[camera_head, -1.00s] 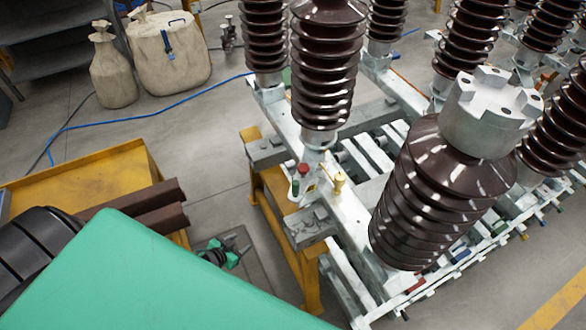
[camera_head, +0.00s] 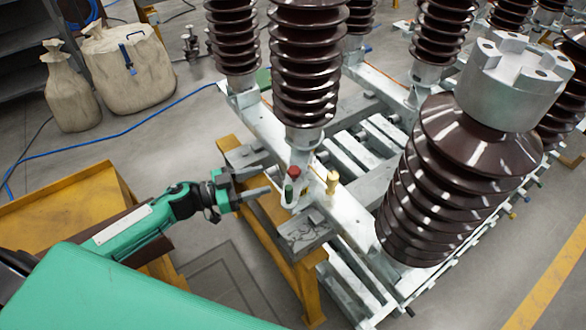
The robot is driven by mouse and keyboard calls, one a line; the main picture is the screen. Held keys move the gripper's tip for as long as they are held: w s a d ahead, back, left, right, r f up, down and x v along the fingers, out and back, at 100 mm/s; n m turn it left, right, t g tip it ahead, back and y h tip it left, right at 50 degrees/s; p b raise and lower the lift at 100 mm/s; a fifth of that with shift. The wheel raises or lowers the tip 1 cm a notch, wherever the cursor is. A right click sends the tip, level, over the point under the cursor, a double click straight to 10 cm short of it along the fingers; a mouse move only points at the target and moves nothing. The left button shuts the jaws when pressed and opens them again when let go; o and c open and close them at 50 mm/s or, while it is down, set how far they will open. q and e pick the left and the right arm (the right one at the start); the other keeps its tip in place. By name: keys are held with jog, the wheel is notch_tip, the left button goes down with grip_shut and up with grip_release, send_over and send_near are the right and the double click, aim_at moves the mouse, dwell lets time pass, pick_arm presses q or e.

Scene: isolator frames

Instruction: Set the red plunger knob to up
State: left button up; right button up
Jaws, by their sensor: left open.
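The small red plunger knob (camera_head: 294,171) stands on the white metal frame at the foot of the middle brown insulator. A green knob (camera_head: 288,191) is just in front of it, and a brass-coloured fitting (camera_head: 332,183) is to its right. Whether the red knob is up or down is too small to tell. My left gripper (camera_head: 262,182) reaches in from the left with its fingers apart. Its fingertips are a short way left of the red knob and do not visibly touch it. My right gripper is not in view.
Large ribbed brown insulators (camera_head: 435,185) crowd the right and back. A yellow stand (camera_head: 303,280) supports the frame's near end. A yellow-topped table (camera_head: 75,210) is at left. Two beige sacks (camera_head: 130,65) and a blue hose lie behind. Grey floor is open between.

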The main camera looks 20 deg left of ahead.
aim_at(294, 169)
pick_arm(q)
jog(key=p+x, duration=0.2)
jog(key=x, duration=0.7)
jog(key=shift+w, duration=0.1)
jog(key=shift+w+d, duration=0.35)
jog(key=shift+d, duration=0.15)
